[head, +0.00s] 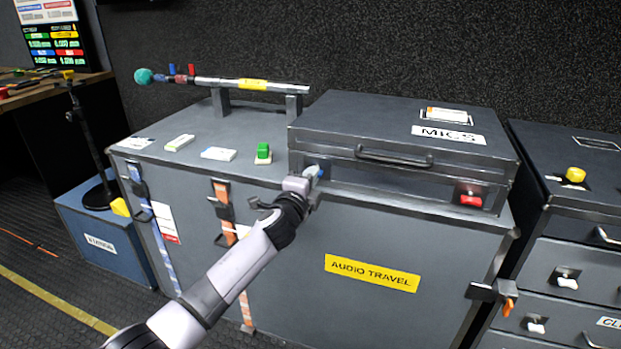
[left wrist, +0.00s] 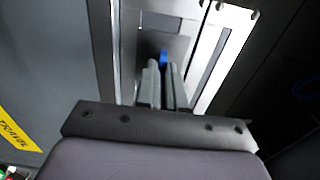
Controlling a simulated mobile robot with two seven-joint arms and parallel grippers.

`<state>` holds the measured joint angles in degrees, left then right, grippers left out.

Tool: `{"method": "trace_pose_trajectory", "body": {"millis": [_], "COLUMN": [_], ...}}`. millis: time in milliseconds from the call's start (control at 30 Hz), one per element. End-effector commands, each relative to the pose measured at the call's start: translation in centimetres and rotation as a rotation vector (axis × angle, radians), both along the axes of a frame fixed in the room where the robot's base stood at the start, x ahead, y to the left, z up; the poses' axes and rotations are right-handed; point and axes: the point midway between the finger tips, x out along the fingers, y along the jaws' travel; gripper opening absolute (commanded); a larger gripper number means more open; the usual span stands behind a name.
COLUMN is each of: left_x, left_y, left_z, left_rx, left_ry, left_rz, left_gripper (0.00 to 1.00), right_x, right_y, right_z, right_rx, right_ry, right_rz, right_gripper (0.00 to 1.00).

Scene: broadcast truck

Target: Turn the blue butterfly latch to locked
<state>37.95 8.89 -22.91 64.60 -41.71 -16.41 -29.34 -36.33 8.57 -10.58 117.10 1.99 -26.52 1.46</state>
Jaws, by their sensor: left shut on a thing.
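The blue butterfly latch (head: 321,173) is on the front left of the grey MICS case (head: 345,128). In the head view only a small bit of blue shows beside my gripper. My left gripper (head: 313,172) is at the latch, and its fingers are shut on it. In the left wrist view the blue latch (left wrist: 163,56) shows between and just beyond the fingertips (left wrist: 165,70), against a grey metal plate. The fingers hide much of the latch, so I cannot tell its exact angle. My right gripper is not in view.
A red latch (head: 471,197) is on the case's front right. The case stands on the AUDIO TRAVEL trunk (head: 300,255). A green block (head: 263,152) and a microphone boom (head: 245,84) are on its top left. Grey drawers (head: 575,270) stand at right.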

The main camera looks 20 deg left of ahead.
Motion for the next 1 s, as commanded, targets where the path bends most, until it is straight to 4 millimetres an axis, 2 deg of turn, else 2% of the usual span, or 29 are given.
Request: {"method": "trace_pose_trajectory", "body": {"millis": [33,100,533,1000], "left_x": [0.0,0.0,-0.6,-5.9], "left_y": [0.1,0.1,0.1,0.3], "left_z": [-0.1,-0.1,0.0,-0.1], "left_rx": [0.005,0.004,0.002,0.003], "left_ry": [0.002,0.002,0.001,0.002], "left_rz": [0.002,0.002,0.000,0.001], "left_gripper": [0.18,0.34,0.34,0.34], "right_x": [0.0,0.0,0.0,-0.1], "right_y": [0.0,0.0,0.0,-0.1], "right_z": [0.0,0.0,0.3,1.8], "right_rx": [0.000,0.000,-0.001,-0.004], "right_ry": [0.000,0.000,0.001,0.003], "right_rz": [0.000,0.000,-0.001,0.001], "right_gripper": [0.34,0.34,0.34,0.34]}}
